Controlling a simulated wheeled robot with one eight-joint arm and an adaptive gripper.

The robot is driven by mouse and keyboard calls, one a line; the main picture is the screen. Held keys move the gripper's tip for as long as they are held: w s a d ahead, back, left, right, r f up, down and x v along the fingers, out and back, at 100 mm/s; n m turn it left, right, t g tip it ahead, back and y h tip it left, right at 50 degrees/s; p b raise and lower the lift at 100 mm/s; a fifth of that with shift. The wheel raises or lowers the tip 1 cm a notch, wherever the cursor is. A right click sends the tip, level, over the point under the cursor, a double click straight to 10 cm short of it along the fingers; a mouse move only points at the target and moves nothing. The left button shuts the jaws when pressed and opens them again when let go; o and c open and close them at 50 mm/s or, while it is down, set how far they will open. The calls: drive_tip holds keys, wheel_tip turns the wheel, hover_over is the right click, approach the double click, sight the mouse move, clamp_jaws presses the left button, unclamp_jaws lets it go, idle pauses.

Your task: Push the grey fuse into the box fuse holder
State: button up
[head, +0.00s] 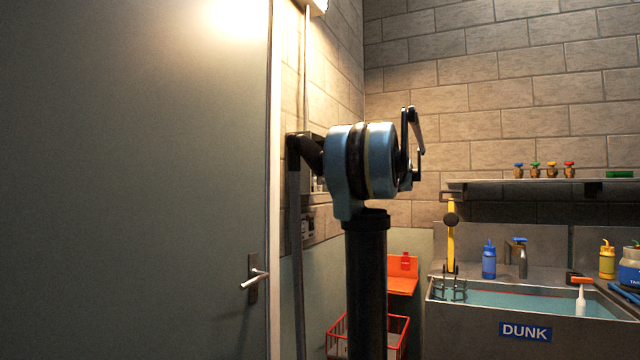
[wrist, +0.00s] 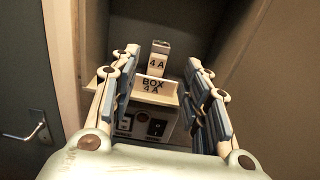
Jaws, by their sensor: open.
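In the wrist view, the grey fuse (wrist: 160,61), a small block marked 4 A, stands upright at the back of the fuse holder box. The box (wrist: 152,87) has a pale tilted front marked BOX 4 A, with dark switches or sockets below it. How deep the fuse sits is hidden behind the box's front lip. My gripper (wrist: 161,58) is open, with one finger on each side of the box and fuse, and nothing between the fingers is gripped. In the head view my arm hides the gripper and the fuse.
A grey door with a handle (head: 256,279) stands at the left. A sink marked DUNK (head: 525,331), bottles and a shelf (head: 540,183) are at the right. A red wire basket (head: 398,335) is low behind my arm. Walls of a recess flank the box in the wrist view.

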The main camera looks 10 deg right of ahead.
drive_tip(key=shift+v, duration=1.8)
